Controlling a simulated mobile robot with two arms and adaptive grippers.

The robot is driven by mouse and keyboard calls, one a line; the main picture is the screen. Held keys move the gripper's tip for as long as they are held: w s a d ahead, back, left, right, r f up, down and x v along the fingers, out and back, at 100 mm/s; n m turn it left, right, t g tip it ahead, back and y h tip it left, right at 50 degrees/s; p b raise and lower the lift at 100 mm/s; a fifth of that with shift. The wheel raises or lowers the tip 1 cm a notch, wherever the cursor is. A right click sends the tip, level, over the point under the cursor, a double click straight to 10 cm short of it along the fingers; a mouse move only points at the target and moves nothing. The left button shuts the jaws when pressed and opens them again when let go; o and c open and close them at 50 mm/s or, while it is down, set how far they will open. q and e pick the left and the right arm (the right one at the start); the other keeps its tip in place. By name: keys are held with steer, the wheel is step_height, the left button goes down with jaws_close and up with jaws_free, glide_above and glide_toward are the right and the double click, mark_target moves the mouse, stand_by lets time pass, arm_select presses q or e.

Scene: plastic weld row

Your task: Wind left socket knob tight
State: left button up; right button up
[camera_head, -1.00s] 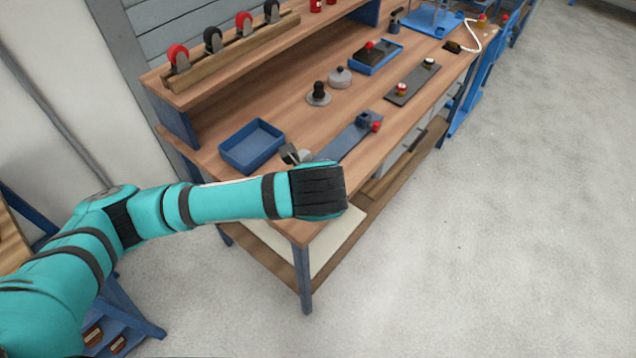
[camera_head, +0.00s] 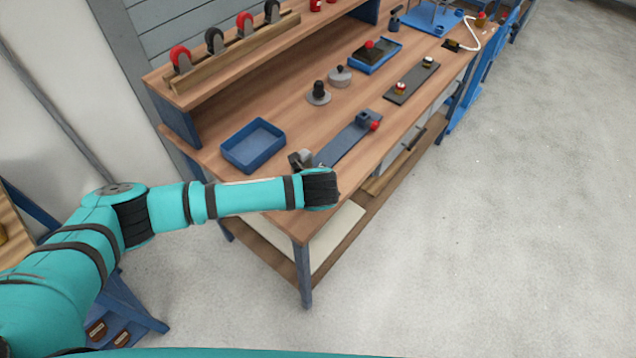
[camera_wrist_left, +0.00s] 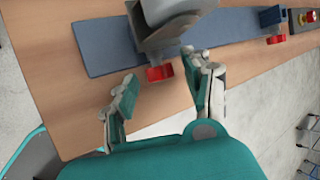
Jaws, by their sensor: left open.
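The left socket's red knob (camera_wrist_left: 159,73) shows in the left wrist view, on the near edge of a long blue-grey plate (camera_wrist_left: 105,45). A bulky grey part (camera_wrist_left: 170,18) stands above it and hides much of that socket. My left gripper (camera_wrist_left: 164,84) is open, its two fingertips on either side of the knob with gaps; I cannot tell any contact. In the head view the plate (camera_head: 350,142) lies on the bench, and my left arm's end (camera_head: 320,188) hides the left knob. The right socket (camera_head: 365,117) has its own red knob (camera_head: 376,126). My right gripper is not in view.
A blue tray (camera_head: 253,145) stands left of the plate on the wooden bench. A dark knob on a round base (camera_head: 318,94) and a grey disc (camera_head: 339,77) stand behind it. A dark strip with buttons (camera_head: 412,82) lies to the right. The bench's front edge is close.

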arm_select(q)
steer(key=shift+c, duration=0.4)
jaws_close()
steer(key=g+b, duration=0.1)
steer(key=g+y+b, duration=0.1)
steer(key=b, duration=0.1)
steer(key=shift+w+d+m, duration=0.2)
steer(key=shift+m, duration=0.1)
steer(key=shift+w+d+r+m+g+y+b, duration=0.1)
steer(key=shift+m+g+y+b, duration=0.1)
steer(key=shift+g+y+b, duration=0.6)
steer(key=shift+w+d+m+g+y+b, duration=0.1)
steer(key=shift+m+g+y+b, duration=0.1)
steer(key=shift+g+y+b, duration=0.55)
steer(key=shift+g+h+b, duration=0.25)
steer(key=shift+b, duration=0.05)
steer(key=shift+a, duration=0.1)
